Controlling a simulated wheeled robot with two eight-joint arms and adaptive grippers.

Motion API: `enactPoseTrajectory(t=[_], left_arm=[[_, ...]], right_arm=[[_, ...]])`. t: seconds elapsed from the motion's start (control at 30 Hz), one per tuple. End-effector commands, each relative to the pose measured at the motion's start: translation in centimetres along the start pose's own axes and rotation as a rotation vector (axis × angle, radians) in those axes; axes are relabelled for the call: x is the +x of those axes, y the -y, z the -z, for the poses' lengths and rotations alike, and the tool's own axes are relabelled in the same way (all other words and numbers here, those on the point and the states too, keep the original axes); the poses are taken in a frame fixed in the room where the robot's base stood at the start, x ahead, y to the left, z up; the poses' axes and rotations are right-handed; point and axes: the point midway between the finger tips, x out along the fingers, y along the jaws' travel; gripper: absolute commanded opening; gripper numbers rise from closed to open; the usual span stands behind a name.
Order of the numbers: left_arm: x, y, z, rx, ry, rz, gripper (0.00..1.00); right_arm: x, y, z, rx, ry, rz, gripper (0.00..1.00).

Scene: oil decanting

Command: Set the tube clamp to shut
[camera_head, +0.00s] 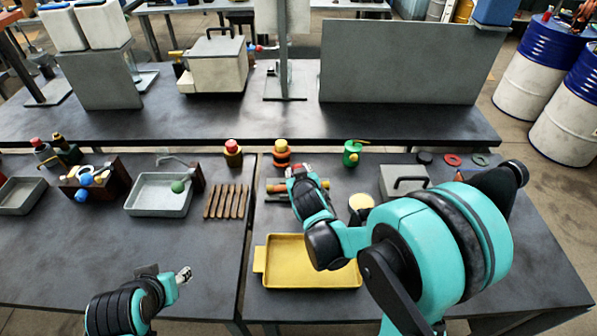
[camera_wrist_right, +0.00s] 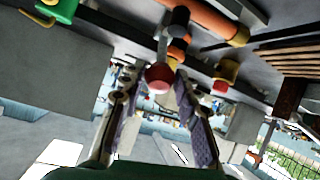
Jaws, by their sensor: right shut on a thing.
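The tube clamp shows in the right wrist view as a dark body with a metal lever (camera_wrist_right: 162,48) ending in a red ball knob (camera_wrist_right: 159,78). It sits by an orange tube (camera_wrist_right: 205,18). In the head view the tube and clamp are partly hidden by my right gripper (camera_head: 298,172), with an orange piece (camera_head: 275,188) showing at its left. In the wrist view my right gripper (camera_wrist_right: 157,84) has its fingers on either side of the red knob, shut on it. My left gripper (camera_head: 184,274) hangs at the near left edge, away from the clamp; its finger opening is unclear.
A yellow tray (camera_head: 309,283) lies below my right arm. Wooden strips (camera_head: 226,201) and a grey tray (camera_head: 159,208) lie to the left.

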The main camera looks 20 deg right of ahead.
Motion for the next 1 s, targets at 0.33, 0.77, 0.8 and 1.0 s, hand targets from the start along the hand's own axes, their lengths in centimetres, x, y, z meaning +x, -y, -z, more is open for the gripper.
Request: enactPoseTrajectory(t=[0.33, 0.77, 0.8, 1.0], left_arm=[[0.2, 0.0, -0.14, 0.0, 0.0, 0.0, 0.43], [0.2, 0.0, -0.14, 0.0, 0.0, 0.0, 0.43], [0.2, 0.0, -0.14, 0.0, 0.0, 0.0, 0.43], [0.18, 0.0, -0.13, 0.0, 0.0, 0.0, 0.43]], right_arm=[[-0.12, 0.16, -0.53, 0.003, 0.01, 0.002, 0.0], [-0.08, 0.13, -0.41, 0.003, 0.007, 0.001, 0.52], [-0.08, 0.12, -0.39, 0.003, 0.007, 0.001, 0.52], [-0.7, 0.1, -0.31, 0.001, 0.005, 0.001, 0.52]])
